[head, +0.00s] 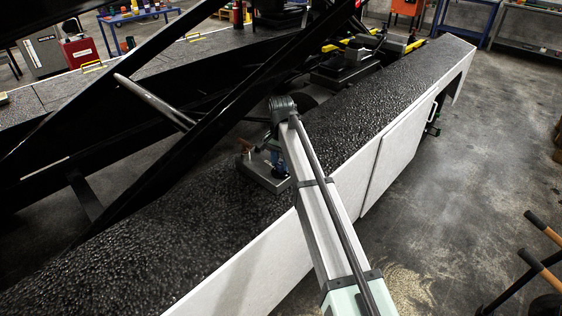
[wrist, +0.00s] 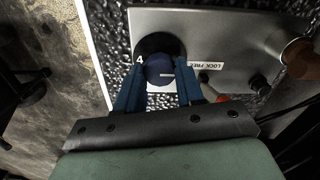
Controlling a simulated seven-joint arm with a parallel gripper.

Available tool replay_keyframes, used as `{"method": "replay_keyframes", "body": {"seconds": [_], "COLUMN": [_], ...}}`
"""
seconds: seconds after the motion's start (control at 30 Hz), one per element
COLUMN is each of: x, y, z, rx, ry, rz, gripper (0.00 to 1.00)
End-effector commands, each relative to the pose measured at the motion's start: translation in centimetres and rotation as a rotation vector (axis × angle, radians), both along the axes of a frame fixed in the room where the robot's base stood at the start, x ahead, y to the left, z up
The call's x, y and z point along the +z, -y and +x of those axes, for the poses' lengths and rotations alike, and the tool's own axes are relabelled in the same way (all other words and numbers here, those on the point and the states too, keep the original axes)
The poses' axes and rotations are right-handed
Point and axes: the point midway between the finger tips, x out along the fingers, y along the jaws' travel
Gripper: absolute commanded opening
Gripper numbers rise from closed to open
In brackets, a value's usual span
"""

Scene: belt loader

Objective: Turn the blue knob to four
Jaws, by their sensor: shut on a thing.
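The blue knob (wrist: 159,68) sits on a grey metal panel (wrist: 215,28) in the wrist view, with a dark round area behind it. A short pale mark on the knob's face lies toward its right side. A white figure 4 (wrist: 139,59) shows left of the knob; other figures are hidden or unreadable. My gripper (wrist: 160,79) has its two blue fingers on either side of the knob, shut on it. In the head view, my gripper (head: 278,162) is over the panel (head: 262,178), and my arm hides the knob.
A "LOCK FREE" label (wrist: 203,66), a black knob (wrist: 258,82) and an orange-brown handle (wrist: 299,56) are right of the blue knob. The panel stands on a rough black deck (head: 180,230) with a white side wall (head: 395,160). Dark loader beams rise at left.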

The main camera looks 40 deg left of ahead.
Motion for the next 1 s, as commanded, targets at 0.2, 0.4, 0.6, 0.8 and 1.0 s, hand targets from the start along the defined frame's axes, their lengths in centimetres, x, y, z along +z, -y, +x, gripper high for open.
{"method": "replay_keyframes", "body": {"seconds": [0.2,0.4,0.6,0.8,1.0], "x": [0.1,0.0,0.0,1.1,4.3], "y": [0.0,0.0,0.0,0.0,-0.1], "z": [0.0,0.0,0.0,0.0,0.1], "rx": [-0.001,0.000,0.000,0.001,0.001], "ry": [0.001,0.000,0.000,0.001,0.002], "rz": [0.001,0.000,0.000,0.001,0.002], "gripper": [0.44,0.63,0.63,0.63,0.63]}}
